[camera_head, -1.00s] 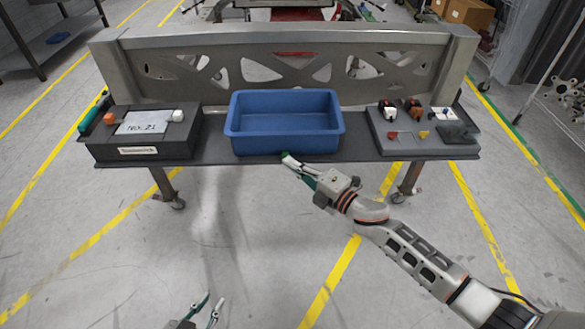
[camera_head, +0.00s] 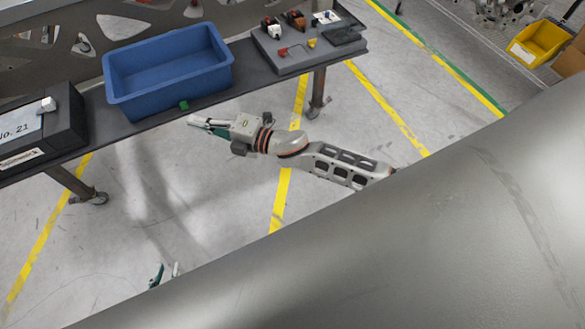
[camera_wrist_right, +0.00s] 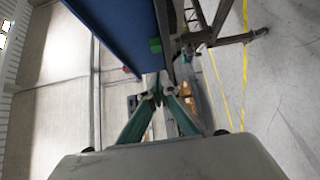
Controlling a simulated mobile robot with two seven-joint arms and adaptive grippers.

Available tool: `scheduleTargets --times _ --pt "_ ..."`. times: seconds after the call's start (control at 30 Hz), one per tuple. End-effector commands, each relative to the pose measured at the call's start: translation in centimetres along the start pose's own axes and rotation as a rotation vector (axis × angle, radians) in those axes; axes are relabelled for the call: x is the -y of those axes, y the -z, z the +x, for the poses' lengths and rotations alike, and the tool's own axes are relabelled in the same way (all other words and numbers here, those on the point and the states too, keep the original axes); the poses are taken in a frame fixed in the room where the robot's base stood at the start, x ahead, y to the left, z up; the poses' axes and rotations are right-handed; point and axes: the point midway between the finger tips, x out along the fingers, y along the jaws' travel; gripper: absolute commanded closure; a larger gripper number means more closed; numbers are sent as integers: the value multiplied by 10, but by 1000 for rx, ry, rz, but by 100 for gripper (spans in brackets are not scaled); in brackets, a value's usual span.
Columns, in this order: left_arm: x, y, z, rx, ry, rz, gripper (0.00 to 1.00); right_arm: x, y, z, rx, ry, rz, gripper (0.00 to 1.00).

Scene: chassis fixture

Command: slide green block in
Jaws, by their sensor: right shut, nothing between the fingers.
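A small green block (camera_head: 183,104) sits at the shelf's front edge, just in front of the blue bin (camera_head: 170,97). The block also shows in the right wrist view (camera_wrist_right: 155,45), close against the blue bin wall and ahead of my fingertips. My right gripper (camera_head: 191,120) is shut and empty, below and in front of the block, with a small gap between them. Its fingertips meet in the right wrist view (camera_wrist_right: 160,88). My left gripper (camera_head: 163,272) is low over the floor, its fingers apart and empty; the rest of that arm is hidden.
The dark shelf (camera_head: 110,127) also carries a grey tray (camera_head: 285,64) with small parts on the right and a black box (camera_head: 70,130) on the left. A metal frame with cutouts (camera_head: 75,65) stands behind. Open floor lies in front. A yellow bin (camera_head: 540,42) is far right.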

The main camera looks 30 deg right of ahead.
Motion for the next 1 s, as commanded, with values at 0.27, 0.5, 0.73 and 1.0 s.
scheduleTargets --times 0.27,0.5,0.73,1.0 --pt "0 1 0 -1 0 0 79 2 11 -48 0 3 0 100" --pt "0 -2 1 1 -1 -1 79 2 11 -92 0 4 1 100" --pt "0 -1 0 1 0 -1 79 12 11 -121 76 8 161 100" --pt "0 2 -1 -2 0 0 79 45 6 -153 263 32 523 100"
